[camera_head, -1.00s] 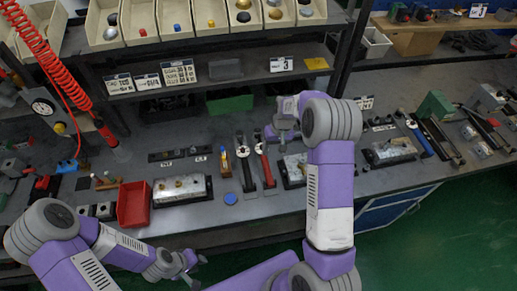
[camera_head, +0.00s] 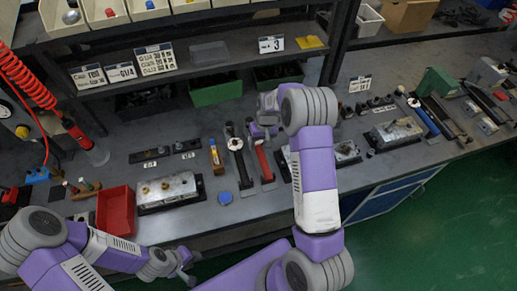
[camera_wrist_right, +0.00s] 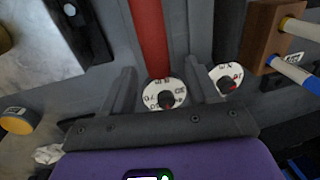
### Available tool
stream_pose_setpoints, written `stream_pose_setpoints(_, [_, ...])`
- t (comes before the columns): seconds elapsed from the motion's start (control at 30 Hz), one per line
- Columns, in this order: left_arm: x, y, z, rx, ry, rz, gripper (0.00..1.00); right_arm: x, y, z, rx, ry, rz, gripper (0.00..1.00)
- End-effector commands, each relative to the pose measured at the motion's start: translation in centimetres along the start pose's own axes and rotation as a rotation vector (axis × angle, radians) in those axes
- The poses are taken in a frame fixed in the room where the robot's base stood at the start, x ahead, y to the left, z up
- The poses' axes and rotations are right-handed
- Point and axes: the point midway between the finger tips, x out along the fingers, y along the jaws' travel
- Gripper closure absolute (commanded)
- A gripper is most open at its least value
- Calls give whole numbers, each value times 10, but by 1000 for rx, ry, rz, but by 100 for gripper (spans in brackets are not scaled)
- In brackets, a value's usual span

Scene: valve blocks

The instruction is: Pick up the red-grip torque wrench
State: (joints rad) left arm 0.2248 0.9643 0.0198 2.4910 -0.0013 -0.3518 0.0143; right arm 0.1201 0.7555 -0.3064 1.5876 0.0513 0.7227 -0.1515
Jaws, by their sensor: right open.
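The red-grip torque wrench lies on the grey bench; its red grip (camera_head: 263,163) points towards the bench's front edge. Its dial end is hidden behind my right gripper in the head view. In the right wrist view its red shaft (camera_wrist_right: 149,38) and white round dial (camera_wrist_right: 164,94) lie between the fingers of my right gripper (camera_wrist_right: 163,82), which is open and over the dial end. My right gripper (camera_head: 263,132) also shows in the head view. My left gripper (camera_head: 187,268) is low in front of the bench, away from the wrench; its jaw state is unclear.
A dark-grip torque wrench (camera_head: 241,165) with its own dial (camera_wrist_right: 227,78) lies close beside the red one. A wooden block holding tools (camera_wrist_right: 264,36) stands beyond it. A valve block (camera_head: 170,191), a red bin (camera_head: 116,212) and a blue disc (camera_head: 225,198) are to the left.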

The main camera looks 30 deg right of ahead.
Motion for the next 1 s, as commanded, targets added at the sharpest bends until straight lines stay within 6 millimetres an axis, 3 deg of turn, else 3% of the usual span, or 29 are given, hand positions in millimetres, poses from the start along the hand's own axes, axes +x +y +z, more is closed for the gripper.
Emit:
stream_pose_setpoints(0.2, [3,-1,0,0,0,0,65,33,2,3,-1,-3,0,41])
stream_pose_setpoints(0.5, [3,-1,0,0,0,0,65,37,2,2,0,0,0,41])
stream_pose_setpoints(0.9, [3,-1,0,0,0,0,65,37,2,2,-1,0,1,100])
stream_pose_setpoints(1.0, [3,-1,0,0,0,0,65,36,2,1,-1,3,0,100])
